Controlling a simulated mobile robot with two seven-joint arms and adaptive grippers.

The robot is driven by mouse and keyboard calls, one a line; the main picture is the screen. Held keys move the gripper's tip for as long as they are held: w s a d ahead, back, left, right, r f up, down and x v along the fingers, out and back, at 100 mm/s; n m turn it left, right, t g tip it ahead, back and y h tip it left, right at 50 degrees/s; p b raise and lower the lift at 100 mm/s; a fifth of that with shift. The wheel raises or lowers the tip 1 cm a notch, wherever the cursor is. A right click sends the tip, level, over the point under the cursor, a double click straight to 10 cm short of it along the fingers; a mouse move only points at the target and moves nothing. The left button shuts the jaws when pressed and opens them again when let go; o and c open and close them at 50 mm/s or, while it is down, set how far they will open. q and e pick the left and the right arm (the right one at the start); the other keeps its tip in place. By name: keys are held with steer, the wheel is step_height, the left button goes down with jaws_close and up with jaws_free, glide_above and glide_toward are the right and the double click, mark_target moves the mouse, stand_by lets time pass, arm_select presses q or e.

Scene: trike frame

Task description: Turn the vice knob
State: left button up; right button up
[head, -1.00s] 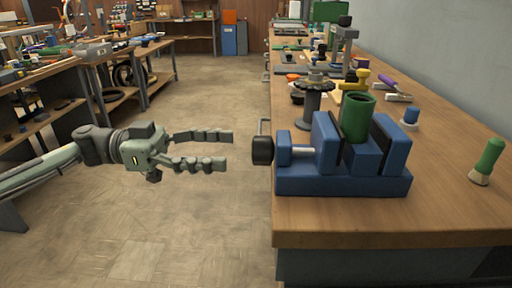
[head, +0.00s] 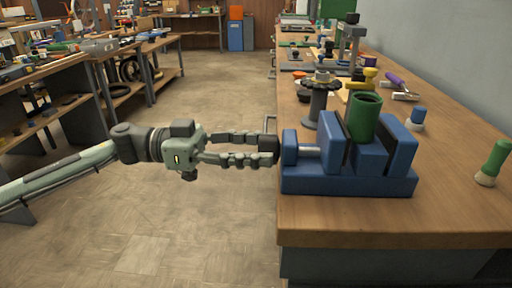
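The blue vice (head: 350,182) stands on the front left of the wooden workbench, with a green cylinder (head: 365,117) upright between its jaws. Its dark round knob (head: 269,146) is at the left end, jutting over the bench's left edge. My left gripper (head: 266,150) comes in level from the left. Its two fingers reach the knob, one on the far side and one on the near side, and the near finger hides part of it. I cannot tell whether the fingers press on the knob. My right gripper is not in view.
On the workbench (head: 440,215), a dark spool-like part (head: 318,105) stands behind the vice. A green-handled tool (head: 493,163) and a blue-topped piece (head: 417,118) are to the right. Shelves (head: 60,75) line the left. The floor between is clear.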

arm_select(q)
steer(key=c, duration=0.3)
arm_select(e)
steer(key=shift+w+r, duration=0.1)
arm_select(q)
steer(key=shift+m+b, duration=2.65)
steer(key=shift+m, duration=6.35)
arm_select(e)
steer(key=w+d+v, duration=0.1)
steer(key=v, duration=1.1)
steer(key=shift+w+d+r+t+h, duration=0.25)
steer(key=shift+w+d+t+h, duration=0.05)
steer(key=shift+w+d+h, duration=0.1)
